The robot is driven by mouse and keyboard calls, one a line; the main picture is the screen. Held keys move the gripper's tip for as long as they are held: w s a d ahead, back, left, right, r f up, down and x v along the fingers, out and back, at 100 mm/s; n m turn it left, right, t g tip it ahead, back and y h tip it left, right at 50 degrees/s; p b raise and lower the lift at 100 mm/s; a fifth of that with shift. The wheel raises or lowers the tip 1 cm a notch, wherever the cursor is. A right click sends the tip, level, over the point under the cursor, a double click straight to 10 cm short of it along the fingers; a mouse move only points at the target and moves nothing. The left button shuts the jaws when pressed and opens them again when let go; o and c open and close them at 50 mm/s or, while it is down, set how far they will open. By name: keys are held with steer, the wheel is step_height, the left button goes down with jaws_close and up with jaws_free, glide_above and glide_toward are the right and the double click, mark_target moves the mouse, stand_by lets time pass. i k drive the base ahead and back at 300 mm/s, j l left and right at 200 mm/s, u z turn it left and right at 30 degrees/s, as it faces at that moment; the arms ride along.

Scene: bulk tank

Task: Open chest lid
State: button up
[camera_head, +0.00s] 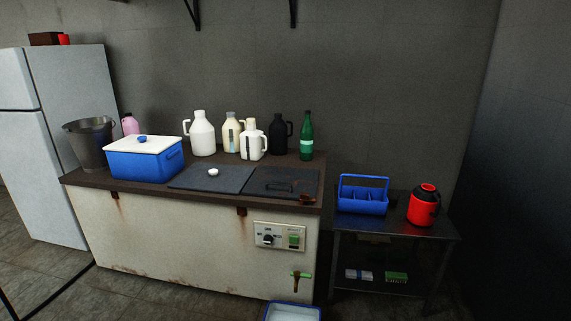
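A long, low chest (185,238) with rust-stained white sides and a dark brown top stands against the back wall. Two dark panels lie flat in its top. The left panel (205,183) has a small white knob (213,172). The right panel (300,181) has a dark handle-like piece (279,187). Both panels look shut. A blue cooler box (145,168) with a white lid (144,145) stands on the top at left, and its lid is shut. A small blue piece lies on that lid. My gripper is not in view.
A side table (393,226) holds a blue caddy (363,202) and red flask (423,208). A blue-rimmed tray (293,312) sits low in front.

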mark_target(266, 181)
steer(key=i+j+u, duration=0.1)
steer(key=i+u, duration=0.15)
steer(key=i, duration=1.3)
